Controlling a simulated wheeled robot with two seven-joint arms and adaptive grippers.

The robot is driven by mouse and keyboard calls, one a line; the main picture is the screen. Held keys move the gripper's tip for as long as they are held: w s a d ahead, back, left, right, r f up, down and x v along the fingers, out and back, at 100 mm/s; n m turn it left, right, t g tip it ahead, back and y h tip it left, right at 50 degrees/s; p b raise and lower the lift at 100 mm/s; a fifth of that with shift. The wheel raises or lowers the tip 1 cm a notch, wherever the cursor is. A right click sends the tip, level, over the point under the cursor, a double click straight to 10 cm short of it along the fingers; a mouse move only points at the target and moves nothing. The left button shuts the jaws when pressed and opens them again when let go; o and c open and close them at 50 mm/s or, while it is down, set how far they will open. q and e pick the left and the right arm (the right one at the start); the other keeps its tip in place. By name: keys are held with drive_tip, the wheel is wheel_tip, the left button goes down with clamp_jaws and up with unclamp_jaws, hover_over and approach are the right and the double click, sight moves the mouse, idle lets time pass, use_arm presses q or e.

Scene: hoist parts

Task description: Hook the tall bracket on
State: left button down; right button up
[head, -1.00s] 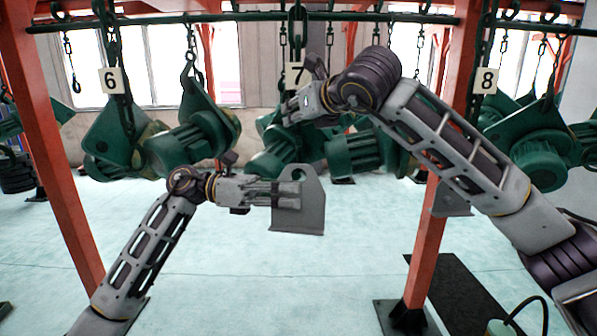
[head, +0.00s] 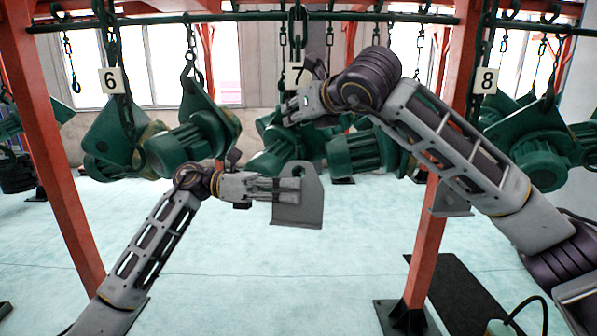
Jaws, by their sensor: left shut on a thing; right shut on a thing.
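The grey tall bracket (head: 298,205) is a plate with a hole near its top and a wider foot. It is held upright in mid-air, left of the right red post. My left gripper (head: 279,190) is shut on its left edge. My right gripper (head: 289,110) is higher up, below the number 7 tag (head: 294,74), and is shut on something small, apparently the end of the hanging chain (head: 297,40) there. Its fingertips and what they hold are too small to tell clearly. The bracket is below the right gripper and apart from it.
Green hoist units hang at tag 6 (head: 113,81) and tag 8 (head: 486,81), with more green units (head: 353,152) behind my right gripper. Red posts (head: 428,240) stand on both sides. The pale floor (head: 250,285) below the bracket is clear.

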use_arm(q)
drive_tip(key=shift+w+r, duration=0.1)
drive_tip(key=shift+w, duration=0.15)
drive_tip(key=shift+w, duration=0.9)
drive_tip(key=shift+w, duration=0.1)
idle(0.3)
drive_tip(key=shift+w+f, duration=0.3)
drive_tip(key=shift+w, duration=0.35)
drive_tip(key=shift+w+f, duration=0.3)
drive_tip(key=shift+w, duration=0.35)
idle(1.1)
drive_tip(key=shift+w+f+m, duration=0.25)
drive_tip(key=shift+w+m, duration=0.1)
drive_tip(key=shift+w, duration=0.35)
drive_tip(key=shift+w+f+m, duration=0.25)
drive_tip(key=shift+w+m, duration=0.1)
drive_tip(key=shift+w, duration=0.3)
idle(2.2)
drive_tip(key=shift+f, duration=0.15)
